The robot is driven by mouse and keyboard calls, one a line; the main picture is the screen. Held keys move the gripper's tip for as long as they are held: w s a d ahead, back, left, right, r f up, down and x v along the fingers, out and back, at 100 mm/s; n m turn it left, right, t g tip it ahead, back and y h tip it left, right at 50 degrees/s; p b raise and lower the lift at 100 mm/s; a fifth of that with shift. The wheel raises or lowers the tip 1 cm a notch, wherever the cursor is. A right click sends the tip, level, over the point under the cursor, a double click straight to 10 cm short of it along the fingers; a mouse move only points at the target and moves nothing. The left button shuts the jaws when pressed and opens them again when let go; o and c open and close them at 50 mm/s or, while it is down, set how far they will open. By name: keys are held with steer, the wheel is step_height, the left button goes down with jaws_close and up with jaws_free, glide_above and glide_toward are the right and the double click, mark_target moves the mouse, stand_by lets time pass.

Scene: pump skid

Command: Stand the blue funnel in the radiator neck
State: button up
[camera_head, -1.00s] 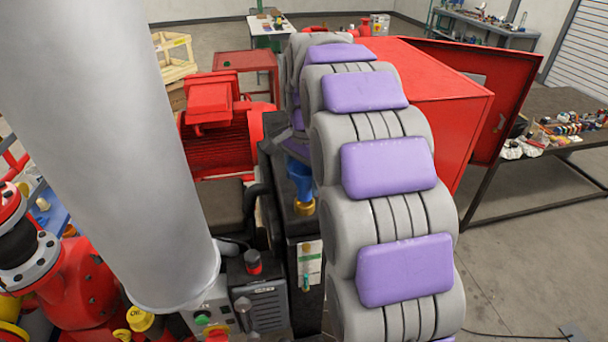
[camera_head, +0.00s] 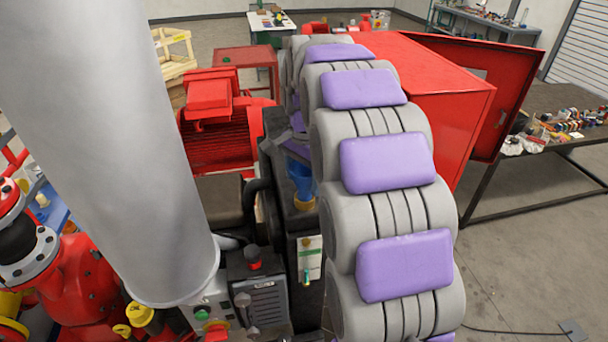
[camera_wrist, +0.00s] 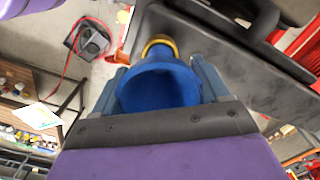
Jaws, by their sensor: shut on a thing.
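The blue funnel (camera_wrist: 160,88) is between the two fingers of my gripper (camera_wrist: 162,86) in the wrist view, its wide mouth facing the camera. My gripper is shut on it. In the head view the funnel (camera_head: 300,175) shows just left of my arm, roughly upright. Its lower end meets the brass-coloured radiator neck (camera_head: 304,203), which also shows in the wrist view (camera_wrist: 160,44). The funnel's spout is hidden, apparently within the neck; how deep it sits cannot be told. My arm hides the fingers in the head view.
The neck is on a dark radiator housing (camera_head: 278,150), with a black hose (camera_head: 252,205) close on its left. A control box (camera_head: 262,300) is in front. A red motor (camera_head: 215,130) stands at left and a red cabinet (camera_head: 440,85) behind my arm.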

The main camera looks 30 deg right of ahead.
steer(key=shift+f, duration=0.6)
steer(key=o, duration=1.2)
steer(key=shift+c, duration=0.2)
steer(key=shift+r, duration=0.1)
steer(key=shift+w+r+b, duration=0.1)
steer(key=shift+r+b, duration=0.2)
steer(key=shift+r, duration=0.3)
step_height(320, 180, up, 16)
steer(key=p, duration=0.5)
steer(key=shift+d, duration=0.25)
